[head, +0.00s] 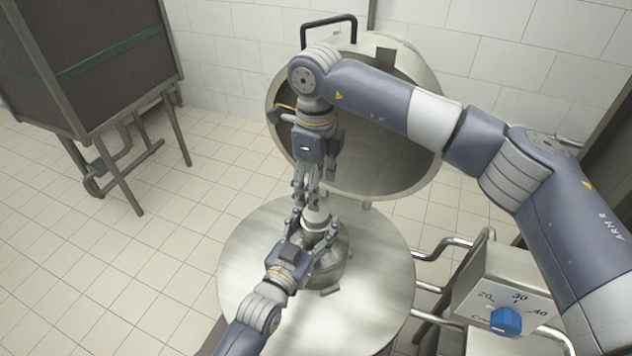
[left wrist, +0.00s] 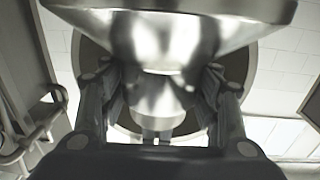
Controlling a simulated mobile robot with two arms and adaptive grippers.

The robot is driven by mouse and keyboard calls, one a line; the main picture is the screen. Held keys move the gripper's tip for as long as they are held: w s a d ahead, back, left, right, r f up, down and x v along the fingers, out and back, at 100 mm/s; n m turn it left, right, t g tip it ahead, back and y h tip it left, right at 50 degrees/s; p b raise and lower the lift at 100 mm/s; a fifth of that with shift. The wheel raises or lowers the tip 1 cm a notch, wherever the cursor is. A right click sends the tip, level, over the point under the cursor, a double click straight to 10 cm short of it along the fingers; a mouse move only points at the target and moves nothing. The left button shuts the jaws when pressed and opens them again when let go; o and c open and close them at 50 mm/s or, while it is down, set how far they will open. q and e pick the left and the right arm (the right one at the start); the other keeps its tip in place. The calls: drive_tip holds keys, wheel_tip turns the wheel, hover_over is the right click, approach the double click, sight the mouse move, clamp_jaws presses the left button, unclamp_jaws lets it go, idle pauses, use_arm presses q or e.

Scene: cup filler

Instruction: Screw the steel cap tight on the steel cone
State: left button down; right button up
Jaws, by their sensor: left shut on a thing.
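The steel cone (head: 330,270) stands upright on the round steel table. The steel cap (head: 317,214) sits over its narrow top; whether the thread is tight does not show. My left gripper (head: 313,231) reaches in from the lower left, its fingers on either side of the cone's upper part, shut on it. In the left wrist view, the cone's wide body (left wrist: 170,20) is at the top and the cap (left wrist: 155,108) lies lower, between the fingers. My right gripper (head: 308,203) points down at the cap's tip with its fingers close together; its grip there is unclear.
The round steel table (head: 375,300) has bare room around the cone. A large open steel vessel (head: 425,95) is behind. A control box with a blue knob (head: 506,321) and pipes stands at right. A dark framed cabinet (head: 85,65) stands at the far left.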

use_arm(q)
drive_tip(key=shift+r, duration=0.2)
use_arm(e)
drive_tip(key=shift+f, duration=3.95)
drive_tip(key=c, duration=1.1)
drive_tip(key=shift+m, duration=1.8)
drive_tip(key=o, duration=1.2)
drive_tip(key=shift+r, duration=0.1)
